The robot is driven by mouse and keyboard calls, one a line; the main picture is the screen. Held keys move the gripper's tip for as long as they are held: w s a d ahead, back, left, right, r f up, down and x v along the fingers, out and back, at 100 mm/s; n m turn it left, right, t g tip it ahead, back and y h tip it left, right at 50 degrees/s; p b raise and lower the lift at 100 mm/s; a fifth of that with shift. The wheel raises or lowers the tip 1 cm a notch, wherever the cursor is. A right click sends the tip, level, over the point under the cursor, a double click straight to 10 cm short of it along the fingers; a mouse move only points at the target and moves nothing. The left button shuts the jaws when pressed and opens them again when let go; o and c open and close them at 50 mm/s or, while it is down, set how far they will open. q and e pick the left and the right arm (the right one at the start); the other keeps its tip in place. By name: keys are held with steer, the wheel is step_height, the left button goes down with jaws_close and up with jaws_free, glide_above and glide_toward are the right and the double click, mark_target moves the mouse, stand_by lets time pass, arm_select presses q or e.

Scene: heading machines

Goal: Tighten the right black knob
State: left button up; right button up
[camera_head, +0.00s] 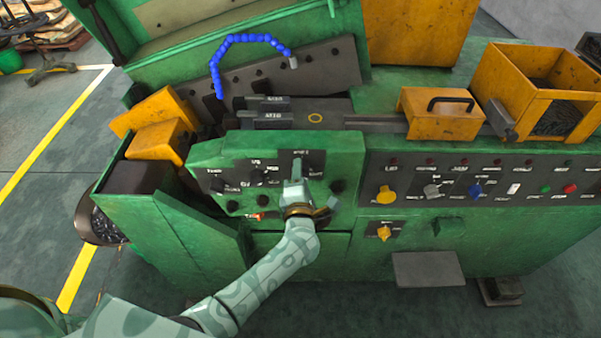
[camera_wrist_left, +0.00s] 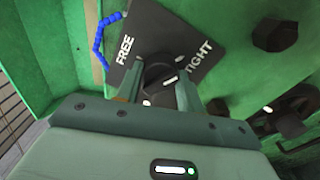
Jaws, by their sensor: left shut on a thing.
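The black knob (camera_wrist_left: 155,72) sits on a dark plate (camera_wrist_left: 180,30) lettered FREE on the left and TIGHT on the right, on the green machine panel. My left gripper (camera_wrist_left: 160,94) is shut on this knob, one finger on each side. Small white marks show on and near the knob; its exact turn is hard to read. In the head view my left gripper (camera_head: 296,184) reaches up to the same plate (camera_head: 315,161) and mostly hides the knob. My right gripper is not in view.
Other black knobs (camera_wrist_left: 275,35) sit close by on the panel. A blue segmented hose (camera_head: 216,70) arches above. A yellow bin (camera_head: 490,72) stands at the upper right. Open floor lies at the left.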

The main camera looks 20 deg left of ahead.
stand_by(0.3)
arm_select(q)
steer(key=o, duration=1)
steer(key=shift+s, duration=0.1)
steer(key=p+v, duration=0.3)
steer(key=v, duration=0.9)
